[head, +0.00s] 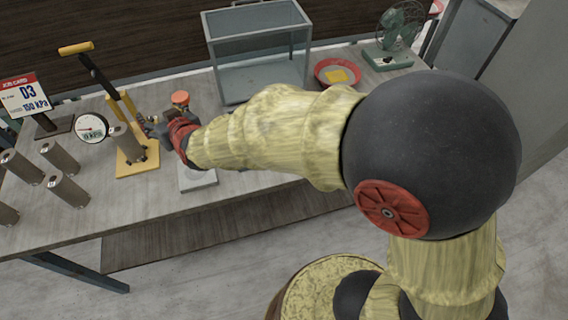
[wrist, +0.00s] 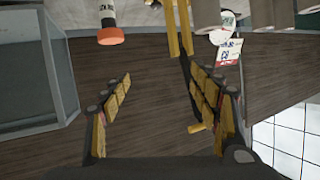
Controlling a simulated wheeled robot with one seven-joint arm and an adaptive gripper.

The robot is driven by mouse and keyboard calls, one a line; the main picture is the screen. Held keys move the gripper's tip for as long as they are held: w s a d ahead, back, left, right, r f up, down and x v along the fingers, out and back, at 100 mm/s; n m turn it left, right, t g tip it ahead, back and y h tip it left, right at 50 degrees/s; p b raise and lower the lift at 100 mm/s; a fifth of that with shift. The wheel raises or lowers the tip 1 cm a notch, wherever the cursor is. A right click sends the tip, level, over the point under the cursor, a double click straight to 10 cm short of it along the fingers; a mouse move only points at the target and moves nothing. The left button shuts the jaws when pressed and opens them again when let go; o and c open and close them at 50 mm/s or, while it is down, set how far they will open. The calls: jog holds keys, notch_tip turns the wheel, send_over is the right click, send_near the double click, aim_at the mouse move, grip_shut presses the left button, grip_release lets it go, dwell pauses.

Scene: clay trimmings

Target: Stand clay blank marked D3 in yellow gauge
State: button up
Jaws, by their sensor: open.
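The yellow gauge (head: 136,165) stands on the table at the left, with a dial reading beside it and a raised lever with a yellow handle (head: 76,48). A grey-brown clay blank (head: 127,143) stands on the gauge's yellow base. Its mark is not readable, so I cannot tell whether it is D3. My gripper (head: 150,126) is just right of that blank in the head view. In the wrist view my gripper (wrist: 160,84) is open with nothing between its fingers. The yellow gauge posts (wrist: 178,28) show beyond them.
Several other blanks (head: 60,157) stand at the left. A job card (head: 24,95) reads D3, 150 kPa. An orange-capped container (head: 180,98) and grey plate (head: 197,180) are near my gripper. A glass box (head: 258,55), red dish (head: 325,80) and fan (head: 398,30) stand farther right.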

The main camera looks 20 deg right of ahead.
jog(key=s+d+r+m+g+h, duration=0.1)
jog(key=s+d+r+g+h, duration=0.3)
jog(key=s+d, duration=1.2)
jog(key=s+d+m+g+h, duration=0.1)
jog(key=s+d+g, duration=0.2)
jog(key=s+d, duration=0.9)
jog(key=s, duration=0.4)
jog(key=shift+f+m, duration=0.2)
jog(key=shift+m, duration=0.2)
